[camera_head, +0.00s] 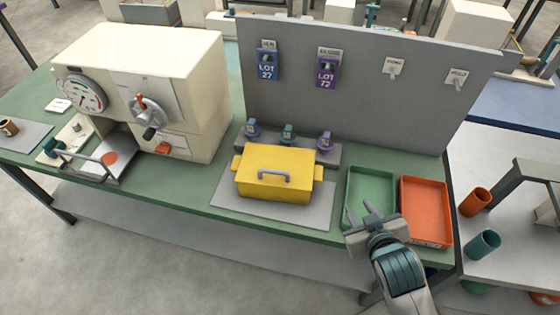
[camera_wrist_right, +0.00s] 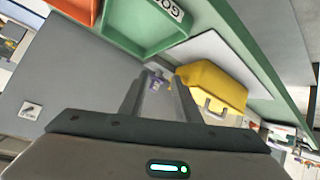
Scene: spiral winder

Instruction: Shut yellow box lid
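The yellow box (camera_head: 262,187) stands on a grey mat (camera_head: 230,198) at the middle of the green bench. Its yellow lid (camera_head: 285,158) looks flat across the top, with a grey handle (camera_head: 274,175) toward the front; I see no open gap, but cannot tell if it is fully seated. The box also shows in the right wrist view (camera_wrist_right: 215,82), beyond the fingers. My right gripper (camera_head: 364,211) is over the front of the green tray, right of the box and apart from it. Its fingers (camera_wrist_right: 158,88) are spread and empty. My left gripper is out of view.
A green tray (camera_head: 371,170) and an orange tray (camera_head: 426,210) lie right of the box. Small bottles on a grey rack (camera_head: 300,145) stand behind it, before a grey panel (camera_head: 400,110) with hanging tags. A cream winding machine (camera_head: 200,90) stands left.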

